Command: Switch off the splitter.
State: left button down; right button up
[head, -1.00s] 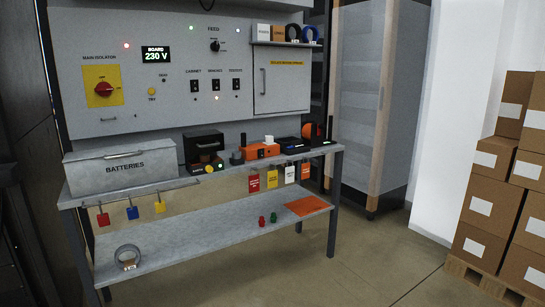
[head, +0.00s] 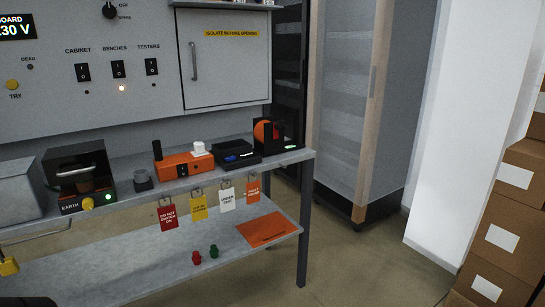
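No label reading "splitter" is legible, so I cannot tell which device it is. On the bench stand an orange box (head: 187,166) with a black upright stub and a white piece behind it, a flat black unit (head: 236,153) with a small blue patch, and a black holder (head: 290,143) beside an orange disc (head: 263,131). A lamp under benches glows. A black rotary knob (head: 109,10) is at the top.
A black earth box (head: 83,172) with a green light stands at left. Several coloured tags (head: 227,201) hang from the bench edge. The lower shelf (head: 140,262) holds red and green pieces and an orange sheet. Cardboard boxes (head: 510,220) stand at right; floor between is clear.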

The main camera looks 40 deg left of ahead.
aim_at(182, 169)
jog(key=u, duration=0.3)
jog(key=i, duration=1.5)
jog(key=u, duration=1.6)
jog(key=i, duration=0.7)
jog(key=u, duration=0.55)
